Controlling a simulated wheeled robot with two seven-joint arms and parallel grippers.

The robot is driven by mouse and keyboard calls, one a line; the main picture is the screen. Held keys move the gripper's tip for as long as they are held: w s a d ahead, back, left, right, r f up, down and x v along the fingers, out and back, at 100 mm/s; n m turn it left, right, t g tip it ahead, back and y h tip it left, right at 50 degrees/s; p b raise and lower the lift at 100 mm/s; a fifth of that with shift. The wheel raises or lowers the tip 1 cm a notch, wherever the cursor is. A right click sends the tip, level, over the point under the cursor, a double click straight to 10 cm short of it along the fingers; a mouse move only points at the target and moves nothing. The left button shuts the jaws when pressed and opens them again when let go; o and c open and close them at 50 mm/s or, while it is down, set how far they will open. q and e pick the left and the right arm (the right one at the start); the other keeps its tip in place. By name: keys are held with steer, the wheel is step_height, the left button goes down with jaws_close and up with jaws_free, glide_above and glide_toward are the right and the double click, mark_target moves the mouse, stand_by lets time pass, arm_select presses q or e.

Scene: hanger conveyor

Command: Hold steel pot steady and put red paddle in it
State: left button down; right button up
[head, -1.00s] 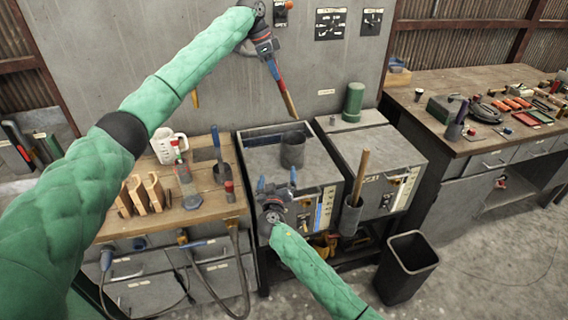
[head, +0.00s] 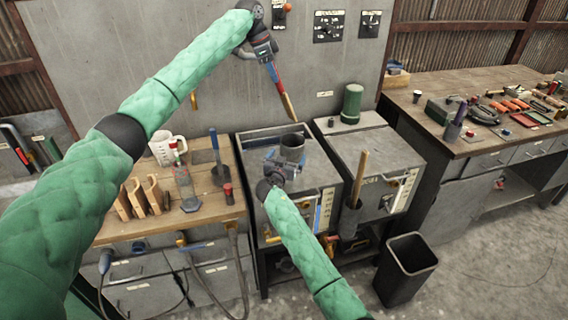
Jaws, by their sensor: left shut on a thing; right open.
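My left gripper (head: 270,66) is shut on the red paddle (head: 276,83), high above and to the left of the pot.
A wooden bench (head: 215,205) with a white jug (head: 165,150) and wooden blocks stands on the left. A green cylinder (head: 352,102) stands on the right cabinet. A holder with a wooden handle (head: 359,180) hangs in front. A black bin (head: 408,268) is on the floor.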

mark_target(296, 141)
steer(key=shift+x, duration=3.55)
steer(key=shift+c, duration=0.2)
steer(key=c, duration=0.8)
arm_select(q)
step_height(296, 141, down, 13)
steer(key=c, duration=1.2)
jaws_free()
steer(key=shift+o, duration=0.2)
steer(key=v, duration=1.2)
